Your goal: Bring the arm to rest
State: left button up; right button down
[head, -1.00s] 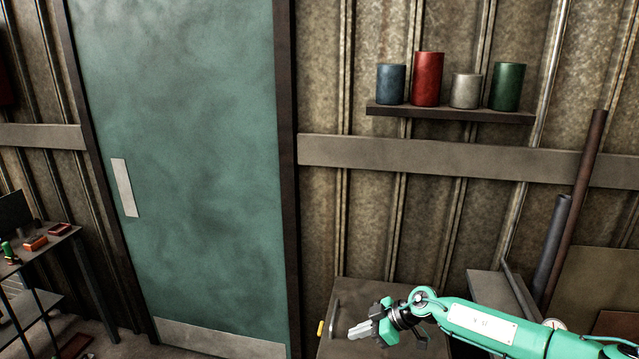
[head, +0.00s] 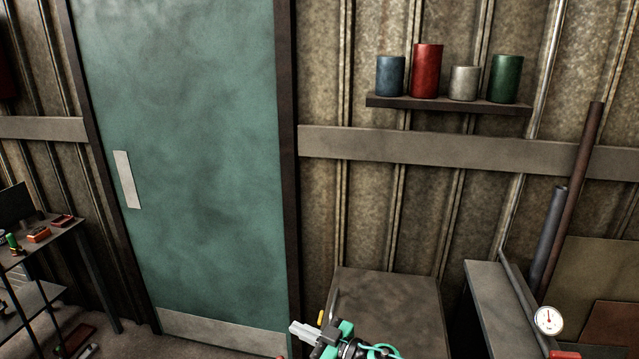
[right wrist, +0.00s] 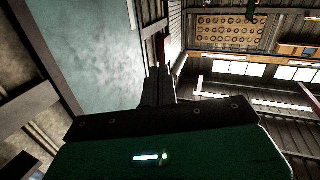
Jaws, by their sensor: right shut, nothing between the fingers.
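My right gripper (head: 306,332) is low in the head view, in front of a grey bench and near the foot of the green door's frame. Only the gripper and a bit of the wrist show; the rest of the right arm is below the picture's edge. Its fingers are shut and empty, pointing left. In the right wrist view the closed fingers (right wrist: 158,84) stand up side by side with nothing held. My left gripper is in neither view.
A green door (head: 190,170) fills the left middle. A grey bench (head: 395,300) stands behind the gripper, with a dial gauge (head: 548,320) to its right. A dark side table (head: 45,243) with small items is at far left. A wall shelf (head: 448,105) bears several cans.

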jog(key=s+d+f+m+t+h, duration=0.2)
jog(key=s+d+m+h, duration=0.3)
jog(key=d+m+h, duration=0.15)
jog(key=s+d+f+m+t+h, duration=0.2)
jog(key=s+d+f+m+h, duration=0.1)
jog(key=s+d+m+h, duration=0.4)
jog(key=s+d+f+n+g, duration=0.1)
jog(key=s+d+f+g, duration=0.2)
jog(key=s, duration=0.5)
jog(key=s+d+f+n+g+h, duration=0.1)
jog(key=s+d+g, duration=0.2)
jog(key=s+d, duration=0.35)
jog(key=s+d+f+n+g, duration=0.1)
jog(key=s+d+g, duration=0.25)
jog(key=s, duration=0.45)
notch_tip(320, 180, down, 38)
jog(key=s+g+b, duration=0.1)
jog(key=b, duration=0.5)
jog(key=s+d+f+b, duration=0.1)
jog(key=s+f+b, duration=0.1)
jog(key=s+f, duration=0.7)
jog(key=s+d+f+g+b, duration=0.1)
jog(key=s+d+f+b, duration=0.1)
jog(key=s+f, duration=0.8)
notch_tip(320, 180, down, 4)
jog(key=shift+d+f, duration=0.1)
jog(key=shift+d, duration=0.2)
